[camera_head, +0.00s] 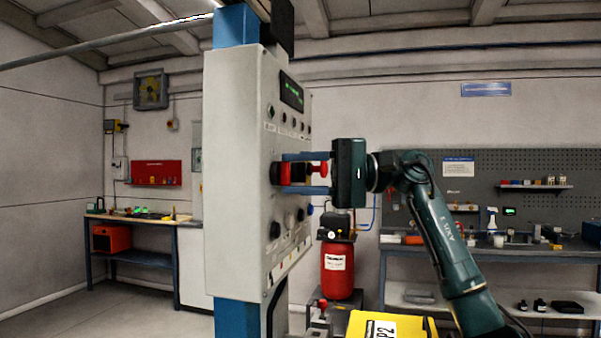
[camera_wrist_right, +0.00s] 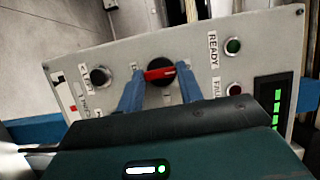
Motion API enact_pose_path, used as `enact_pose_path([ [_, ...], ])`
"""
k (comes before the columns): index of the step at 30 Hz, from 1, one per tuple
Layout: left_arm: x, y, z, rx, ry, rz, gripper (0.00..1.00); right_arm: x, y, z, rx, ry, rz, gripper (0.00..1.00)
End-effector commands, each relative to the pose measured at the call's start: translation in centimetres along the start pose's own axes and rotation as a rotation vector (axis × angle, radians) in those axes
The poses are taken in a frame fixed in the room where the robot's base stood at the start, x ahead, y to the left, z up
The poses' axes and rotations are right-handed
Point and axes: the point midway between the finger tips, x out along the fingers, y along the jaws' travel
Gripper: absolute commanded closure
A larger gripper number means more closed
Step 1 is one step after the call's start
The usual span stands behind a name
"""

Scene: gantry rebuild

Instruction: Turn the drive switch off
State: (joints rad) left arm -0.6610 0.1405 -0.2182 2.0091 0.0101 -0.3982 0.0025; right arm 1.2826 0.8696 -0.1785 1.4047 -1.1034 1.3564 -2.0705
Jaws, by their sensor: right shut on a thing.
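The drive switch, a black round knob with a red handle (camera_wrist_right: 160,74), is on the front of the grey control panel (camera_head: 232,170). In the head view its red and black part (camera_head: 284,174) shows at the panel face, partly behind the fingers. My right gripper (camera_head: 300,172) reaches in from the right and is shut on the switch. In the right wrist view its blue fingers (camera_wrist_right: 158,88) are at either end of the red handle, which lies nearly level in that picture. The switch's label is mostly covered. My left gripper is out of view.
A green READY lamp (camera_wrist_right: 233,46), a dark red lamp (camera_wrist_right: 235,90), a black knob (camera_wrist_right: 100,76) and a green-lit display (camera_wrist_right: 277,108) sit close around the switch. A red tank (camera_head: 337,270) and a yellow object (camera_head: 385,326) stand behind and below my right arm.

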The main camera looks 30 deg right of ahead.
Motion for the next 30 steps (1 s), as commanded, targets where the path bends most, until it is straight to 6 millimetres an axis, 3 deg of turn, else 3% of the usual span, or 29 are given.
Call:
enact_pose_path([
  [8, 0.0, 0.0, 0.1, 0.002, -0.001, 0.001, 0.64, 0.0, 0.0, 0.0, -0.004, 0.001, 0.002, 0.86],
  [9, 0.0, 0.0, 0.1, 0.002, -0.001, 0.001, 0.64, 0.0, 0.0, 0.0, -0.004, 0.001, 0.002, 0.61],
  [16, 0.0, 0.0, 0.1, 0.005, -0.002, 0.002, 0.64, 0.0, 0.0, 0.0, -0.002, 0.001, 0.001, 0.42],
  [25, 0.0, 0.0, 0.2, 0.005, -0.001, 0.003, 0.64, -0.3, 0.0, 0.0, -0.001, 0.002, 0.000, 0.42],
  [30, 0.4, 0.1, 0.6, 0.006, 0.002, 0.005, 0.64, -2.5, 0.1, 0.0, -0.002, 0.004, -0.002, 0.42],
])
